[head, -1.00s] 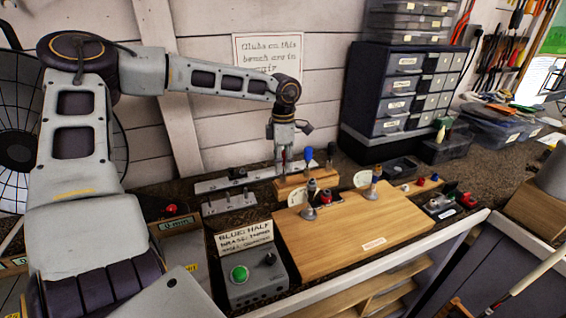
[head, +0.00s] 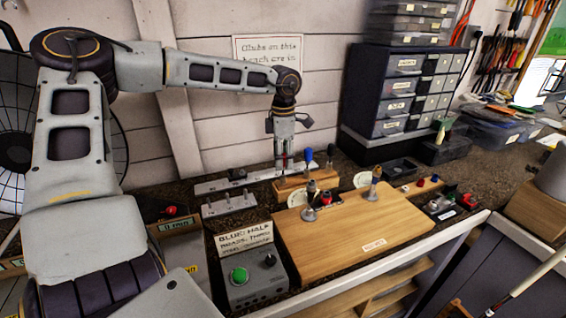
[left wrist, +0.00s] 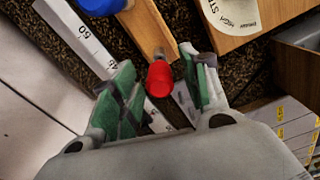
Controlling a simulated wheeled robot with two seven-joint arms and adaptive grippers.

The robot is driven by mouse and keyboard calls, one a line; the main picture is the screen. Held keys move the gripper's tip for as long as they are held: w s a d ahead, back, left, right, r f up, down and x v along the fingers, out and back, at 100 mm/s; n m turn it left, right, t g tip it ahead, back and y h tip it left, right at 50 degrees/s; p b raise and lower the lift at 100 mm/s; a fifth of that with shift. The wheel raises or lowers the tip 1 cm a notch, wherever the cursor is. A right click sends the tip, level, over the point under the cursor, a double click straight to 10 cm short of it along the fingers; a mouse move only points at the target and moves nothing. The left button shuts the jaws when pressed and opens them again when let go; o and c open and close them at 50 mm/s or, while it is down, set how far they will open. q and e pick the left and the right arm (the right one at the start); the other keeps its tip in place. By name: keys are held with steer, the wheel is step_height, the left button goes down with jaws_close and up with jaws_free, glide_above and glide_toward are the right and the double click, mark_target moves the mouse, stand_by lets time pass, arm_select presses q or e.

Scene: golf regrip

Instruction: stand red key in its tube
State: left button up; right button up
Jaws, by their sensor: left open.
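The red key's handle (left wrist: 160,79) shows in the left wrist view, between the two green-padded fingers of my left gripper (left wrist: 160,95). There is space on both sides of it, and the fingers are open. In the head view my left gripper (head: 283,163) points down at the left end of the wooden block (head: 291,190), at the back of the bench. Only a small bit of red shows between the fingers there. The key's shaft and its foot are hidden, so I cannot tell what it stands in. I cannot make out the tube. My right gripper is not in view.
A grey rail (head: 215,186) lies behind. A wooden board (head: 350,230) with upright metal pieces fills the front middle. A grey box with a green button (head: 240,275) stands front left.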

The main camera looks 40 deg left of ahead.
arm_select(q)
steer(key=shift+r, duration=2.85)
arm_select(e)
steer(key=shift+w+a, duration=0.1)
arm_select(q)
steer(key=shift+r, duration=0.1)
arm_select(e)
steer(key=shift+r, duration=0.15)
